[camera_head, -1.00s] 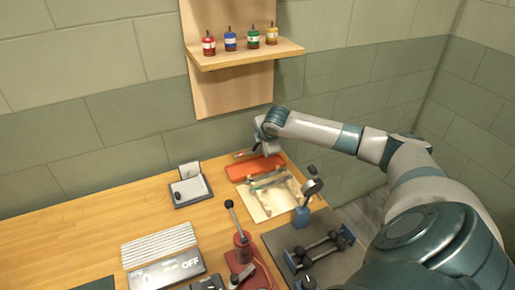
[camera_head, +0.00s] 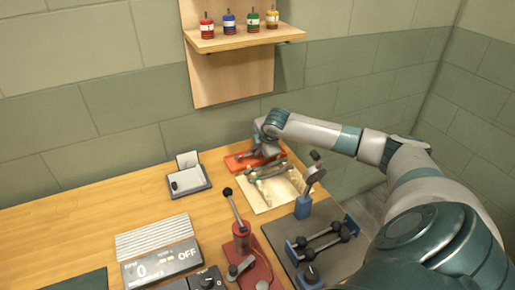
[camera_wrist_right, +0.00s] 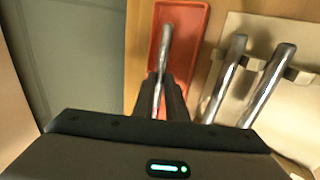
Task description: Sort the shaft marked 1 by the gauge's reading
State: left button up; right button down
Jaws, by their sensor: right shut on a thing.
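My right gripper (camera_head: 268,150) is over the orange tray (camera_head: 234,164) at the back of the bench. In the right wrist view my right gripper (camera_wrist_right: 168,92) is shut on a metal shaft (camera_wrist_right: 166,45), which lies over the orange tray (camera_wrist_right: 196,45). I cannot read any number on it. Two more shafts (camera_wrist_right: 228,72) lie side by side on the beige rack (camera_head: 258,201), right of the tray. The dial gauge (camera_head: 316,174) stands on a blue post to the front right, beside a shaft fixture. My left gripper is not in view.
A red lever press (camera_head: 241,232) stands in front of the rack. A box with a readout (camera_head: 160,268) shows 0 and OFF. A small grey stand (camera_head: 188,181) sits left of the tray. A wall shelf (camera_head: 246,37) holds several coloured bottles.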

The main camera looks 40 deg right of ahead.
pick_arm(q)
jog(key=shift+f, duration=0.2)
pick_arm(e)
jog(key=shift+f, duration=0.75)
